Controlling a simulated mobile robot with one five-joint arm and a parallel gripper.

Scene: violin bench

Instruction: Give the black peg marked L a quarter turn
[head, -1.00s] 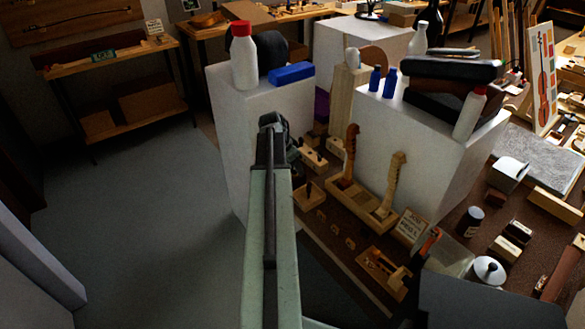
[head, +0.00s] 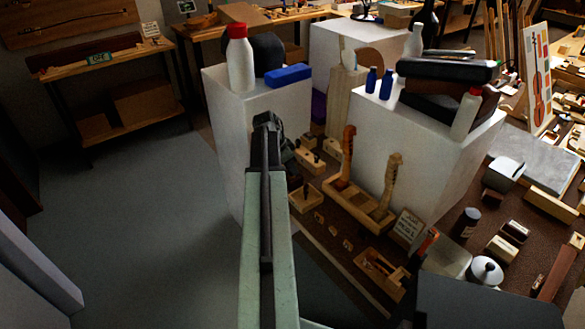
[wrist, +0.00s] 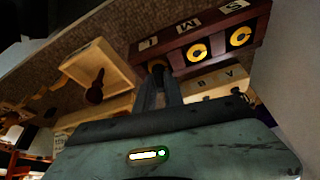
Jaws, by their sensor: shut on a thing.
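In the wrist view a dark red block (wrist: 180,38) carries the letters L, M and S in a row. Yellow rings with dark centres sit under M (wrist: 197,52) and S (wrist: 240,37). My gripper (wrist: 159,78) is at the place under the L, its fingers shut on the black peg marked L. The peg is mostly hidden by the fingers, so I cannot tell how far it is turned. In the head view my arm reaches forward past the left white pedestal; the fingertips and peg are hidden there.
A pale wooden block marked A and B (wrist: 222,80) lies close beside the red block. A wooden tray (wrist: 92,70) is to the left. In the head view white pedestals (head: 222,150) (head: 425,150) bearing bottles stand close to my arm.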

